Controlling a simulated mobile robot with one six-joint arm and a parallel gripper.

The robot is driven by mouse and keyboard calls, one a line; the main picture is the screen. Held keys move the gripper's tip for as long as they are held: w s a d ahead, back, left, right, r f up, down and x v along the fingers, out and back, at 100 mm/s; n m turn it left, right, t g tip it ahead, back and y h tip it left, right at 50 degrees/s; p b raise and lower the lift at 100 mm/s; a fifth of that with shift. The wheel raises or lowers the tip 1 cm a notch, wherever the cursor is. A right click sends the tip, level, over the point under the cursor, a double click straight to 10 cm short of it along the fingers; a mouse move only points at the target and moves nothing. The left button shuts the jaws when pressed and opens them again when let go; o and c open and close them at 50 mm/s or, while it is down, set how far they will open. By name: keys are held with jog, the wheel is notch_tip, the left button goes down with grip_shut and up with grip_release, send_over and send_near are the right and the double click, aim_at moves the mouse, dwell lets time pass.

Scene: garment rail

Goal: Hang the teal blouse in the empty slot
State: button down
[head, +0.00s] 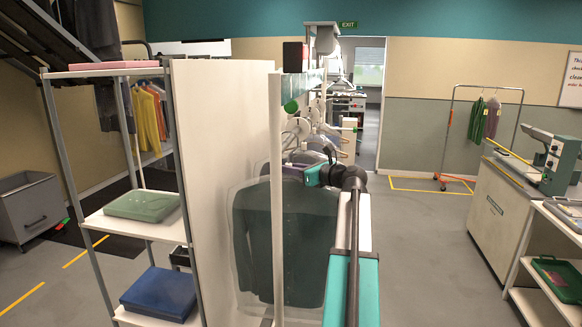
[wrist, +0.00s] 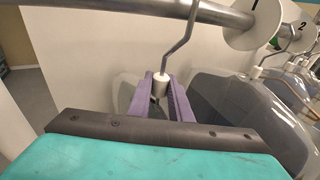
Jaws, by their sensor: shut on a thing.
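My gripper (wrist: 160,88) has purple fingers shut on the white collar (wrist: 161,77) of a hanger in the wrist view. The hanger's wire hook (wrist: 178,48) rises across the near side of the metal rail (wrist: 130,8) and leaves the top of the view, so I cannot tell whether it rests on the rail. In the head view a dark teal blouse (head: 285,240) in a clear cover hangs upright below my gripper (head: 297,171). In the wrist view most of it is hidden behind my gripper.
A white disc marked 1 (wrist: 252,22) is on the rail, with disc 2 (wrist: 301,30) beyond. A clear-covered garment (wrist: 235,110) hangs right of my fingers. A white panel (head: 222,170) and a rail post (head: 276,200) stand close at left. The aisle floor (head: 420,240) at right is clear.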

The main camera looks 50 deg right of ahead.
dwell(0.3)
jog(key=c, duration=1.5)
grip_release()
jog(key=shift+c, duration=0.2)
jog(key=s+r+b, duration=0.1)
jog(key=s+b, duration=0.4)
jog(key=s, duration=0.8)
jog(key=shift+s+d+r, duration=0.3)
jog(key=shift+s, duration=0.1)
